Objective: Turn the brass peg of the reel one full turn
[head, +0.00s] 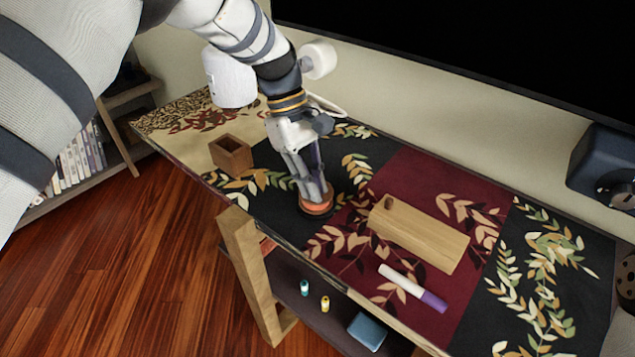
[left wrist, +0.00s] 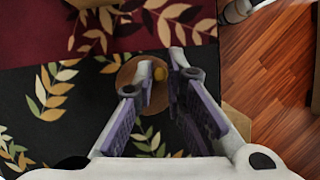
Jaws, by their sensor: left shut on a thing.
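The reel (head: 317,208) is a round orange-brown disc on a dark base, standing on the patterned table runner near the front edge. It also shows in the left wrist view (left wrist: 127,72), partly covered by the fingers. The brass peg (left wrist: 159,74) shows as a small yellow knob between my fingertips. My left gripper (head: 313,193) points down over the reel and is shut on the peg; its fingers also show in the left wrist view (left wrist: 163,70). In the head view the fingers hide the peg.
A wooden board (head: 418,232) and a white-and-purple marker (head: 412,288) lie right of the reel. An open wooden box (head: 232,153) stands to the left. A dark device (head: 605,170) is at the far right. A blue box (head: 367,331) sits on the lower shelf.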

